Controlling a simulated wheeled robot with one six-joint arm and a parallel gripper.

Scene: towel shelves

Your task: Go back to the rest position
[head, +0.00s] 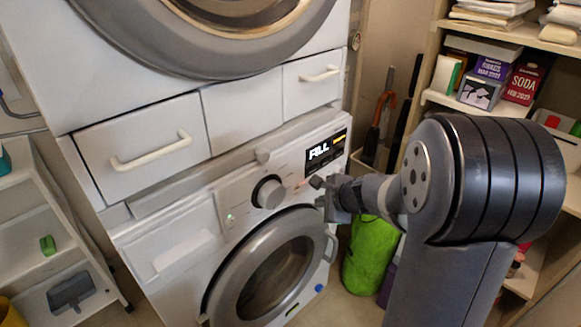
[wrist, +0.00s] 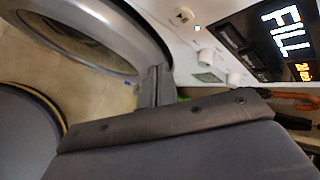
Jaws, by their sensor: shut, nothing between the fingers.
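My gripper (head: 322,190) is in front of the right part of the lower washing machine's (head: 172,254) control panel, below the lit display reading "FILL" (head: 325,150). It is shut and empty. In the wrist view its dark fingers (wrist: 156,86) show beside the panel's small buttons and the round door's edge. The display also shows in the wrist view (wrist: 285,35). Whether the fingers touch the panel cannot be told. The machine's round door (head: 268,275) looks shut.
A second machine with drawers (head: 140,150) stands above. A white shelf cart (head: 45,250) is at left. Shelves with boxes (head: 490,75) and towels (head: 495,8) are at right, close to my arm. A green bag (head: 370,255) stands on the floor beside the machine.

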